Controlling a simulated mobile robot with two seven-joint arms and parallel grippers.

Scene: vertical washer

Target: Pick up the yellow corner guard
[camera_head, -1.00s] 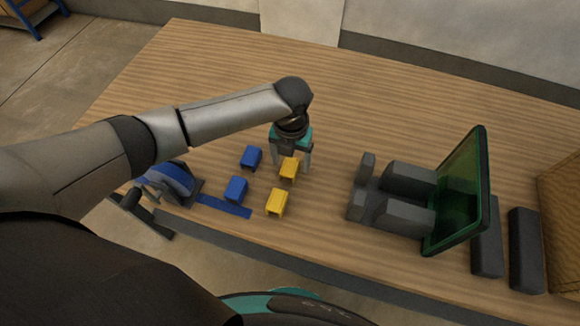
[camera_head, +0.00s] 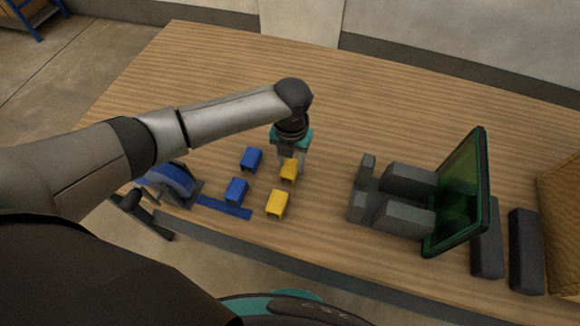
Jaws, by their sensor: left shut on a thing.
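Two yellow corner guards are on the wooden table. The farther yellow corner guard (camera_head: 288,171) is between the fingers of my left gripper (camera_head: 290,163), which points down from above and is shut on it. The fingers partly hide its far side. I cannot tell whether it is clear of the table. The nearer yellow corner guard (camera_head: 277,204) stands on the table just in front, apart from the gripper. My right gripper does not show.
Two blue corner guards, one farther (camera_head: 251,158) and one nearer (camera_head: 236,190), stand left of the yellow ones. A blue strip (camera_head: 223,207) and a blue-grey device (camera_head: 174,184) lie further left. A grey fixture with a green screen (camera_head: 461,195) stands right. The table's back is clear.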

